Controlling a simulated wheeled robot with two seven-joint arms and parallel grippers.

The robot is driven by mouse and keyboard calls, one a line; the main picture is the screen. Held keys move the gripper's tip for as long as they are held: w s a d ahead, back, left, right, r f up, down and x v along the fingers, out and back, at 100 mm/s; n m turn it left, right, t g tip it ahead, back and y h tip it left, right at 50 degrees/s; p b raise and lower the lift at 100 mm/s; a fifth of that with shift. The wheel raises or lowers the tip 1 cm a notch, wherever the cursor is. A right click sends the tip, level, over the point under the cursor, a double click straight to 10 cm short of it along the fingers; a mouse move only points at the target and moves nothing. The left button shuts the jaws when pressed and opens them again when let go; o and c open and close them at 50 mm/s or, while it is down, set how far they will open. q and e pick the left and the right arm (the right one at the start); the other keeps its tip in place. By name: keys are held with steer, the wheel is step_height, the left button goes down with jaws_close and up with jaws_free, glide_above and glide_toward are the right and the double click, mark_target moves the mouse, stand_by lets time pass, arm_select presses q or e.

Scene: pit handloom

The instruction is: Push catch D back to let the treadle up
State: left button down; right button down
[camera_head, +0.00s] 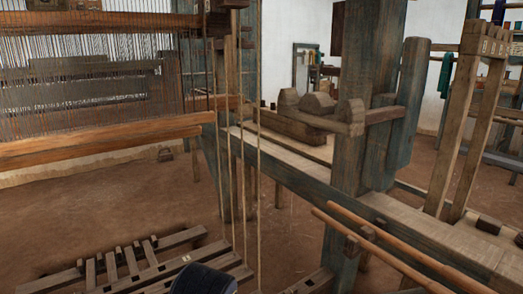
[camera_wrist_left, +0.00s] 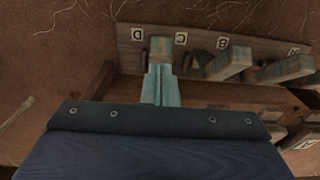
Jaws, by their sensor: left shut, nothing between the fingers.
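My left gripper (camera_wrist_left: 161,76) shows in the left wrist view with its pale blue fingers together and nothing between them. A small wooden block (camera_wrist_left: 160,47) stands right at the fingertips, between the D label (camera_wrist_left: 138,34) and the C label (camera_wrist_left: 181,39). It appears to be catch D; I cannot tell whether the fingers touch it. The labels sit on a wooden board (camera_wrist_left: 260,46). In the head view the treadle frame (camera_head: 165,274) lies low at the left; my dark blue wrist covers part of it. My right gripper is in neither view.
Further blocks, near the B label (camera_wrist_left: 222,43) and the A label (camera_wrist_left: 293,51), stand to the right of the fingers. Hanging cords (camera_head: 240,150) run down beside the frame. A heavy loom post (camera_head: 362,110) and beam stand to the right. Earth floor is open at the left.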

arm_select(q)
steer(key=shift+f+b, duration=0.5)
steer(key=shift+f, duration=0.3)
steer(key=shift+r, duration=0.15)
steer(key=shift+s+d+f+b, duration=0.25)
steer(key=shift+f+b, duration=0.1)
steer(key=shift+f, duration=0.2)
steer(key=shift+s+d+f+b, duration=0.1)
steer(key=shift+s+f+b, duration=0.2)
steer(key=shift+f, duration=0.2)
steer(key=shift+s+d+f+b, duration=0.2)
steer(key=shift+s+f+b, duration=0.15)
steer(key=shift+f, duration=0.35)
steer(key=shift+r, duration=0.1)
step_height(320, 180, up, 6)
steer(key=s+p, duration=0.1)
steer(key=p, duration=0.4)
steer(key=shift+d, duration=0.45)
